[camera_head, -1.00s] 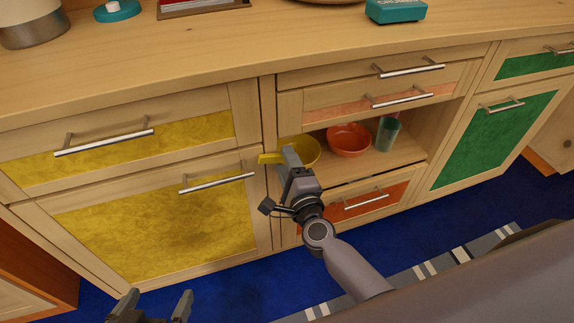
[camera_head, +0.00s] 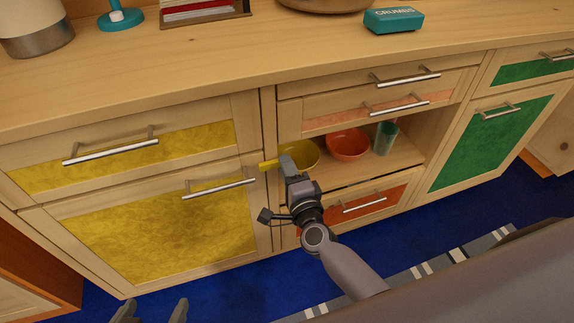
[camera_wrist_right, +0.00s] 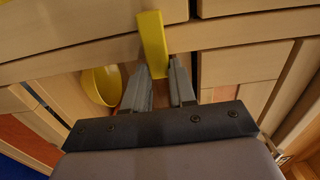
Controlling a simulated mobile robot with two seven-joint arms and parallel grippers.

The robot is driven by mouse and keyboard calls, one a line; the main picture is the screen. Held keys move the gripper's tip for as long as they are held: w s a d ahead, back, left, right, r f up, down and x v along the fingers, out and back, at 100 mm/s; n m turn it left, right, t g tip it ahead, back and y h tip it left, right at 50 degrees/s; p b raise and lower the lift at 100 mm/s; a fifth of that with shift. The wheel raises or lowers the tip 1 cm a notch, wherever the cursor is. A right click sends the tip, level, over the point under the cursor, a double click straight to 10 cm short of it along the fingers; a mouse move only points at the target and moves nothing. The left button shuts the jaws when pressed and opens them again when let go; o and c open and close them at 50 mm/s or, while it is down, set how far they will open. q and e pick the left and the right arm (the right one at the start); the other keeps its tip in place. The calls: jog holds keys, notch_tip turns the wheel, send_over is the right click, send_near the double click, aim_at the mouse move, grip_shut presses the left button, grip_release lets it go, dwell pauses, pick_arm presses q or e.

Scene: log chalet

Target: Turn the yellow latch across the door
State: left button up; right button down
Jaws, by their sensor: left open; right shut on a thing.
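The yellow latch (camera_head: 268,164) sits on the upright post right of the lower yellow-panelled door (camera_head: 150,235). It lies roughly level in the head view, its free tip pointing left towards the door's upper right edge. I cannot tell how far it overlaps the door. My right gripper (camera_head: 284,160) is shut on the latch's right part. In the right wrist view the latch (camera_wrist_right: 152,38) runs up from between the fingertips (camera_wrist_right: 158,77); its pivot is hidden. My left gripper (camera_head: 150,307) is open and empty at the bottom edge, partly cut off, well away from the latch.
Behind the right gripper, an open shelf holds a yellow bowl (camera_head: 305,152), a red bowl (camera_head: 347,143) and a teal cup (camera_head: 385,137). The door's bar handle (camera_head: 218,189) sticks out left of the latch. The countertop (camera_head: 210,75) runs above; blue floor (camera_head: 225,290) lies below.

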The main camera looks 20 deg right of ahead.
pick_arm(q)
jog(key=shift+s+f, duration=0.1)
jog(key=shift+d, duration=0.1)
pick_arm(e)
jog(key=c, duration=0.9)
grip_release()
jog(key=shift+s, duration=0.1)
pick_arm(q)
jog(key=shift+s+a+f+p, duration=0.15)
jog(key=shift+s+a+p, duration=0.25)
jog(key=shift+a+p, duration=0.1)
pick_arm(e)
jog(key=s, duration=0.7)
jog(key=shift+d, duration=0.1)
pick_arm(q)
jog(key=shift+w+d, duration=0.1)
